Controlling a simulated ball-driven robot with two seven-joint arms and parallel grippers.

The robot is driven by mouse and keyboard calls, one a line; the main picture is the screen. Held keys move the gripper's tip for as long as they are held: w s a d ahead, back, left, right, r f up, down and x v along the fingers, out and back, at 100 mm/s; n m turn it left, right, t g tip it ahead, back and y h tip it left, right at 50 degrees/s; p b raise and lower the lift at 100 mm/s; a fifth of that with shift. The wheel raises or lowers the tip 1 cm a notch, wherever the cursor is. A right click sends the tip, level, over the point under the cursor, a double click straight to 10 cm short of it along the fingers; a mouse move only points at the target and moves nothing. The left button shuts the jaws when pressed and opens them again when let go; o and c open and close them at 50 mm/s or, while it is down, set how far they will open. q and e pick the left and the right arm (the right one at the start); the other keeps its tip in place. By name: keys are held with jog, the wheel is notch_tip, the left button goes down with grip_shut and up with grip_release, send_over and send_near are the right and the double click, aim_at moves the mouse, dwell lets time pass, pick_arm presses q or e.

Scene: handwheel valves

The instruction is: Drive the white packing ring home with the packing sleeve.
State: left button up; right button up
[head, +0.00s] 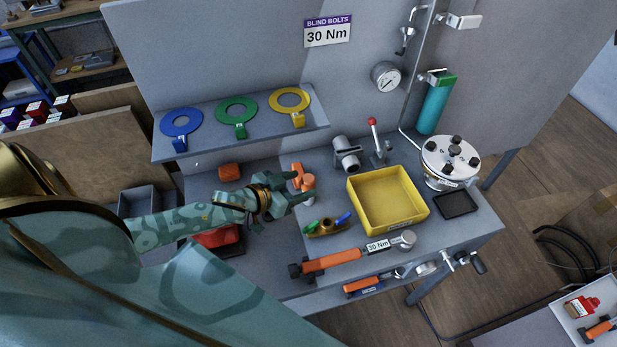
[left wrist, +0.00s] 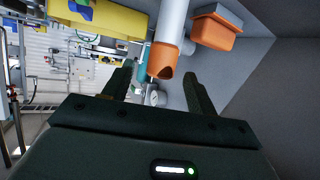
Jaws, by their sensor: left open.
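A white tube with an orange, hollow-looking end (left wrist: 165,62), which looks like the packing sleeve, shows in the left wrist view between and just beyond my fingers. In the head view an orange-topped piece (head: 308,181) at my left fingertips seems to be the same thing. My left gripper (head: 304,188) is open and reaches over the bench from the left; its fingers also show in the left wrist view (left wrist: 160,82). I cannot make out the white packing ring. A brass valve body (head: 326,229) with green and blue parts sits right of and nearer than the gripper. My right gripper is out of view.
A yellow tray (head: 388,198) stands right of the gripper. An orange-handled torque wrench (head: 335,262) lies along the front. A flanged vessel (head: 450,160) and a black tray (head: 456,204) are at right. A shelf (head: 240,135) with coloured rings overhangs the back.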

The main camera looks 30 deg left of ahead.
aim_at(314, 180)
pick_arm(q)
jog(key=b+x, duration=0.1)
jog(key=x, duration=0.5)
jog(key=shift+a, duration=0.1)
jog(key=shift+s, duration=0.1)
jog(key=c, duration=1.1)
